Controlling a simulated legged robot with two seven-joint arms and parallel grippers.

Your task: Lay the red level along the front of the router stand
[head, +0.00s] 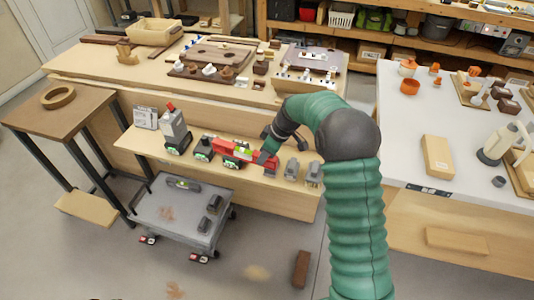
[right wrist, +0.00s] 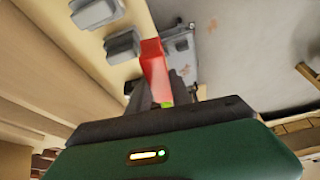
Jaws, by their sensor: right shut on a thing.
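The red level (head: 232,151) is a long red bar above the low wooden shelf, over some of the dark tools on it. My right gripper (head: 266,158) is shut on its right end. In the right wrist view the level (right wrist: 153,62) reaches away from my gripper's dark fingers (right wrist: 173,92), seen nearly end-on. I cannot tell which piece is the router stand. I cannot tell if the level touches anything under it. My left gripper is not in view.
Grey tools (head: 292,168) stand on the shelf (head: 150,142) right of my gripper. A grey cart (head: 160,207) with a few dark tools stands below. The workbench behind holds several wooden parts. A white table (head: 404,150) is at the right. A brown block (head: 301,269) lies on the floor.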

